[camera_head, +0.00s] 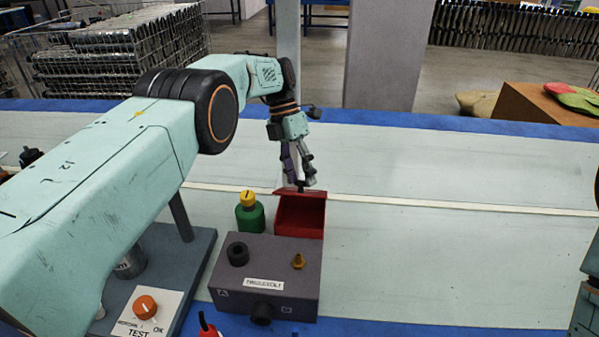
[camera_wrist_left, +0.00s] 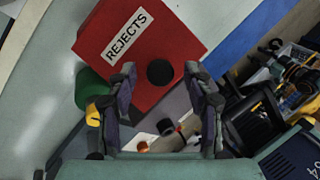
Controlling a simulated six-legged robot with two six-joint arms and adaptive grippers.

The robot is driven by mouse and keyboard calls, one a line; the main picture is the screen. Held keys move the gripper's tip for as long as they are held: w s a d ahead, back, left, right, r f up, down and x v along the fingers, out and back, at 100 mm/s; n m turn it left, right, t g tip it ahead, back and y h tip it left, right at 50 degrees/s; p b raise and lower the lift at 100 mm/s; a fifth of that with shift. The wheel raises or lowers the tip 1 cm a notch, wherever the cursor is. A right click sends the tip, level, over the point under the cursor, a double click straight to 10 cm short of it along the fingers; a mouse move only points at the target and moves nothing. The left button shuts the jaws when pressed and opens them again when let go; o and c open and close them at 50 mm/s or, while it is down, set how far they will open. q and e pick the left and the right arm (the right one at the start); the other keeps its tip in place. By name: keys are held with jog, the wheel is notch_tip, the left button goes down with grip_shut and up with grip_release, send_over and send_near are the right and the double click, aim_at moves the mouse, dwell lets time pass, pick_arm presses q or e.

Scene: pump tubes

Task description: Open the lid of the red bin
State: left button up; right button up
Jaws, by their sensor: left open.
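The red bin (camera_head: 300,232) stands on the table behind the grey box, with its lower part hidden. Its red lid (camera_wrist_left: 120,55) bears a white REJECTS label and a round black knob (camera_wrist_left: 160,72). In the head view the lid shows as a thin red strip along the top, with a darker red area below it; how far it is raised I cannot tell. My left gripper (camera_head: 302,178) points down above the bin. In the left wrist view its open fingers (camera_wrist_left: 165,90) appear on either side of the knob. Contact cannot be made out. My right gripper is out of view.
A green bottle with a yellow cap (camera_head: 250,216) stands close left of the bin. The grey box (camera_head: 270,260) with black and yellow fittings is in front. A test panel (camera_head: 147,310) with an orange knob is at front left. The table right of the bin is clear.

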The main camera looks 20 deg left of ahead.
pick_arm(q)
notch_tip(320, 180, up, 10)
dwell(0.6)
jog(key=shift+c, duration=0.4)
